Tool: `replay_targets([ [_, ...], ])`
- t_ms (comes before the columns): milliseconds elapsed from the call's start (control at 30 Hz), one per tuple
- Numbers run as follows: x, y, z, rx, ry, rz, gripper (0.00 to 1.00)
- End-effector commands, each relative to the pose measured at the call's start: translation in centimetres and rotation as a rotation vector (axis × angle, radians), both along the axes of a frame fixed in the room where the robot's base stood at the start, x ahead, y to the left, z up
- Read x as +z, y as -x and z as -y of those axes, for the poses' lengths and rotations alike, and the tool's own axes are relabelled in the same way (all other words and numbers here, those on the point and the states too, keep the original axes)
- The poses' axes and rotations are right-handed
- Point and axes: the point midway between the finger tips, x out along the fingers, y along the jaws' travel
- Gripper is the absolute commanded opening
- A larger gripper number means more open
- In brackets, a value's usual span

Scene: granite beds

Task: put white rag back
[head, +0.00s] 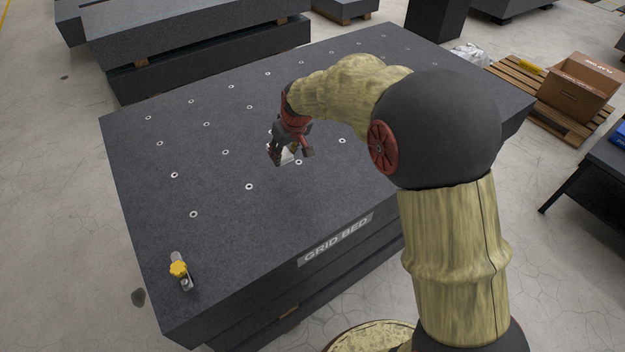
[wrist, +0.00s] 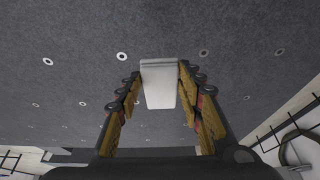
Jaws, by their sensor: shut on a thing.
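My gripper (head: 287,156) is over the dark granite grid bed (head: 230,105), near the middle of its top. It is shut on a white rag (wrist: 159,86), which shows between the two fingers in the wrist view, where the gripper (wrist: 158,95) also shows. In the head view only a small part of the white rag (head: 286,154) shows, behind the fingers. I cannot tell whether the rag touches the bed.
Metal inserts dot the otherwise clear top. A cardboard box (head: 571,88) on a pallet and a crumpled white bundle (head: 470,54) lie beyond the bed at right.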

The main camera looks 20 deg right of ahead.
Motion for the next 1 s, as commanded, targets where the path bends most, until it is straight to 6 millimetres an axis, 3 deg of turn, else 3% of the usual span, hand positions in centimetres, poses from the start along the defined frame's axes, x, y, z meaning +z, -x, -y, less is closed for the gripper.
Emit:
replay_targets([
  [167, -0.8, 1.1, 1.1, -0.003, 0.0, -0.002, 0.17],
  [533, -4.5, 6.9, 6.7, -0.004, 0.0, -0.001, 0.17],
  [600, -6.1, 7.7, 7.3, -0.005, -0.001, -0.003, 0.17],
  [800, -8.5, 9.2, 8.8, -0.003, 0.0, -0.001, 0.17],
  [1000, -9.4, 9.8, 9.3, -0.001, 0.0, -0.002, 0.17],
])
